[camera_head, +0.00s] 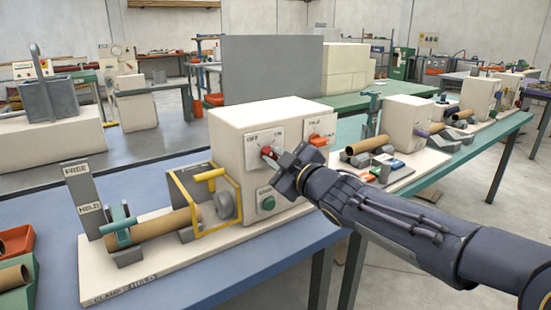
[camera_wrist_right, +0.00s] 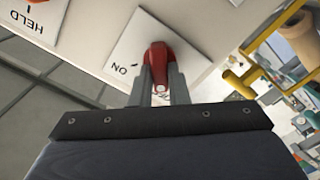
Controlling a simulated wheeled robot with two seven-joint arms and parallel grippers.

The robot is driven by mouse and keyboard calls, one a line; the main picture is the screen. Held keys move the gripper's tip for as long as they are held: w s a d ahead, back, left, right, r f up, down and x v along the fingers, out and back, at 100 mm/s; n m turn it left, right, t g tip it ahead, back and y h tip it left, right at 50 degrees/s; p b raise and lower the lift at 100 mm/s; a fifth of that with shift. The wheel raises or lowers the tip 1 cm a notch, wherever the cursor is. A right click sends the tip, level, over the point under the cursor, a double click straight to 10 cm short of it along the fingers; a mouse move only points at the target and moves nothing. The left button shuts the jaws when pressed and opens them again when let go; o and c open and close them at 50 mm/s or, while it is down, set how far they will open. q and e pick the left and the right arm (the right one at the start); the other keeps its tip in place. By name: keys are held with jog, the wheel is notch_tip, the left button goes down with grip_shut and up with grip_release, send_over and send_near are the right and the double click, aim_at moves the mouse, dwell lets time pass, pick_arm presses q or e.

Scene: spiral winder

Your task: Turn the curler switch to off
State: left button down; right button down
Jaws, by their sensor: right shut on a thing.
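The curler switch is a red knob (camera_head: 267,151) on a white plate marked OFF and ON, on the front of the cream machine box (camera_head: 228,160). My right gripper (camera_head: 275,160) reaches it from the lower right and is shut on the knob. In the right wrist view the red knob (camera_wrist_right: 157,58) sits between the two grey fingers (camera_wrist_right: 159,90), with ON printed to its left. The other label is mostly hidden by the fingers. I cannot tell exactly where the knob points. My left gripper is not in view.
A second plate with an orange-red knob (camera_head: 319,140) is to the right on the box. A green button (camera_head: 268,203) is below the switch. A yellow guard frame (camera_head: 217,205), a brown tube (camera_head: 166,224) and a teal clamp (camera_head: 121,225) are at the left on the base.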

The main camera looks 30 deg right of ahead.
jog(key=c, duration=1.4)
grip_release()
jog(key=s+p, duration=0.2)
jog(key=s, duration=0.5)
jog(key=shift+s+d, duration=0.3)
jog(key=shift+s, duration=0.1)
